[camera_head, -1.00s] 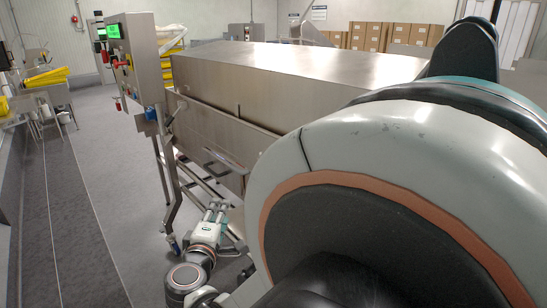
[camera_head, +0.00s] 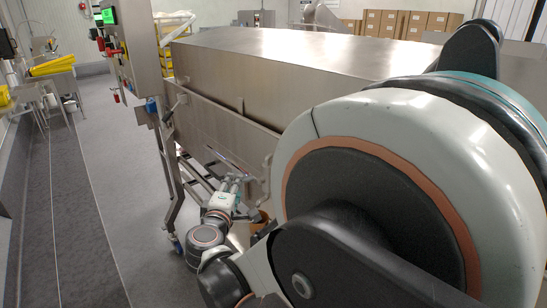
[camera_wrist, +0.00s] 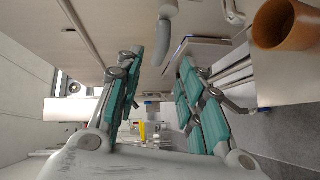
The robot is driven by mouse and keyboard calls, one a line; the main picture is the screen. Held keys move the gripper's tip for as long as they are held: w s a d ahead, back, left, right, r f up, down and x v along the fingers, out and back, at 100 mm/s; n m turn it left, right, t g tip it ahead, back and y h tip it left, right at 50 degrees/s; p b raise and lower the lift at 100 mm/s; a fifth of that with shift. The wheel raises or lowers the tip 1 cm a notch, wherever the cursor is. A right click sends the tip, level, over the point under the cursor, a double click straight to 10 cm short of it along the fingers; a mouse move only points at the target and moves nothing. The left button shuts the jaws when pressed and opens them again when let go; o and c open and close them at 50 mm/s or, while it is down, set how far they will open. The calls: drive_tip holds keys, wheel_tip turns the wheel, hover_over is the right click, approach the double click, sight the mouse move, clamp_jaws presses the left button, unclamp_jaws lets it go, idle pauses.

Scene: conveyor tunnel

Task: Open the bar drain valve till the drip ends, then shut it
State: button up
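My gripper (camera_head: 233,183) is low beside the near end of the steel tunnel (camera_head: 225,124) in the head view. In the wrist view my gripper (camera_wrist: 161,58) is open, its two teal fingers well apart. A grey rounded lever (camera_wrist: 163,42), which looks like the drain valve's bar, hangs at top centre. In the picture it lies between the fingertips; I see no contact and cannot tell its depth. An orange-brown round vessel (camera_wrist: 285,25) is at the top right, partly cut off. No drip can be made out.
A control panel (camera_head: 138,45) with a green screen stands on the tunnel's left, above steel legs and a frame (camera_head: 172,190). Open grey floor (camera_head: 110,160) lies to the left. Yellow trays (camera_head: 52,64) and cardboard boxes (camera_head: 400,24) are farther back.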

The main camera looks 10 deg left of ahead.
sight(238, 172)
drive_tip(key=w, duration=0.2)
drive_tip(key=w+b, duration=0.1)
drive_tip(key=w, duration=0.2)
drive_tip(key=w+f+b, duration=0.1)
drive_tip(key=w, duration=0.2)
drive_tip(key=shift+w+a, duration=0.15)
drive_tip(key=shift+a, duration=0.2)
drive_tip(key=shift+f, duration=0.1)
clamp_jaws()
